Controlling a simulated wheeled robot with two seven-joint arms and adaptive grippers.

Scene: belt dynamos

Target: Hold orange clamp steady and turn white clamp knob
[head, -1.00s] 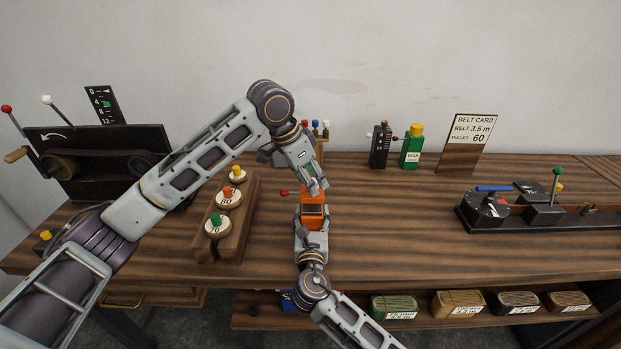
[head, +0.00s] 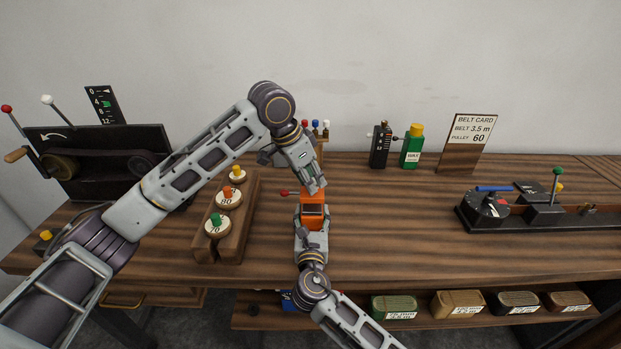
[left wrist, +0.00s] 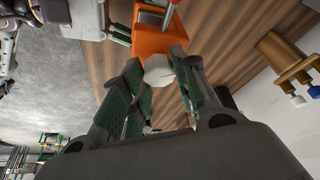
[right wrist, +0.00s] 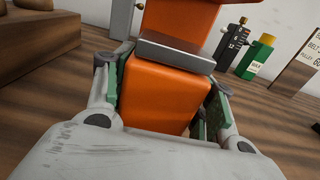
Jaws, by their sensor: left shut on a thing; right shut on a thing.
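The orange clamp (head: 312,198) stands on the wooden table in front of me, with a red-tipped lever (head: 286,193) out to its left. In the right wrist view its orange body (right wrist: 158,98) fills the space between the fingers. My right gripper (head: 312,222) is shut on that body from the near side. My left gripper (head: 318,187) comes down from above at the clamp's far side. In the left wrist view the white knob (left wrist: 158,70) sits against the orange body, between the green-padded fingers of the left gripper (left wrist: 165,88), which is shut on it. The head view hides the knob.
A wooden rack (head: 238,250) with numbered pulleys stands left of the clamp. Behind the grippers is a small stand with coloured pegs (head: 322,140). A black gauge block (head: 380,146) and green bottle (head: 412,148) stand at the back.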

